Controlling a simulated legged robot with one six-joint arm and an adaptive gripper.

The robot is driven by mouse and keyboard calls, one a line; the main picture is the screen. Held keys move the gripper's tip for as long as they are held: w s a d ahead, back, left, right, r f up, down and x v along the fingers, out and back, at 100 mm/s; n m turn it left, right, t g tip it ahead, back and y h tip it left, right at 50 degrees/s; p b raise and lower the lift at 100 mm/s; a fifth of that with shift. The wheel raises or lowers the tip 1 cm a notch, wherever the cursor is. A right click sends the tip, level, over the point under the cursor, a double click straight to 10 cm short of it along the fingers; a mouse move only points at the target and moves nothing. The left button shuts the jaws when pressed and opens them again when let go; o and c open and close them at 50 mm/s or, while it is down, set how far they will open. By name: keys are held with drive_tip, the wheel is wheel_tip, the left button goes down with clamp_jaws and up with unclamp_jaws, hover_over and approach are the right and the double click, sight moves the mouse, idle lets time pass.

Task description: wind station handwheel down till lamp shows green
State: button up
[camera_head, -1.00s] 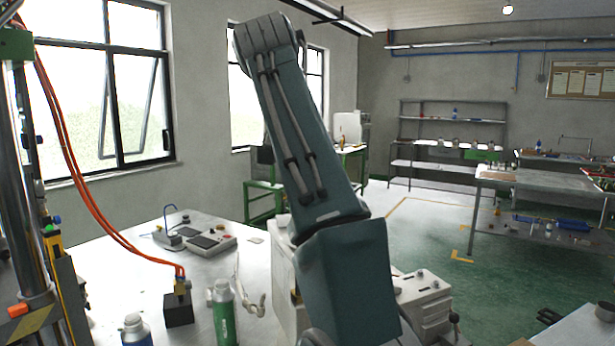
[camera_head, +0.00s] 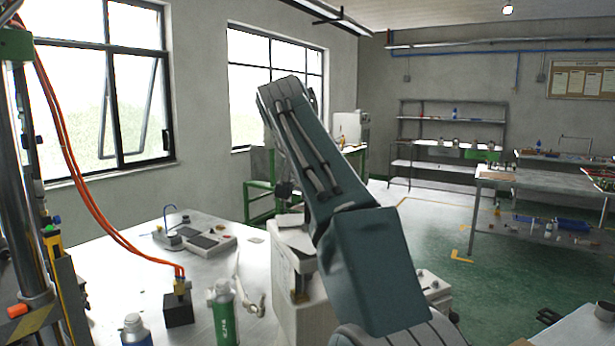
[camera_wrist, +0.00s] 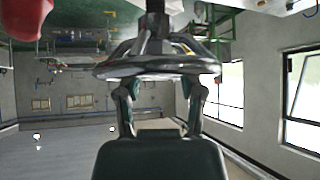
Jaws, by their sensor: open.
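A metal handwheel (camera_wrist: 155,66) with curved spokes and a central shaft is at the top middle of the wrist view. My gripper (camera_wrist: 160,90) is open below it, its two fingers apart and reaching up to the rim. The fingertips overlap the near rim in the picture; I cannot tell whether they touch it. In the head view my arm stands in front of a pale station housing (camera_head: 283,262), and the wheel and my gripper are not clearly seen there. I cannot make out a lit green lamp.
A blurred red rounded object (camera_wrist: 25,18) is at the wrist view's upper left. On the metal bench (camera_head: 130,270) are a green bottle (camera_head: 224,318), a second bottle (camera_head: 136,331), a black block (camera_head: 179,310) with orange hoses and a control box (camera_head: 208,241). Open floor lies to the right.

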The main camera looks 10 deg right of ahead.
drive_tip(key=shift+w+d+f, duration=0.2)
drive_tip(key=shift+w+f, duration=0.15)
drive_tip(key=shift+f, duration=0.05)
drive_tip(key=shift+c, duration=0.4)
clamp_jaws()
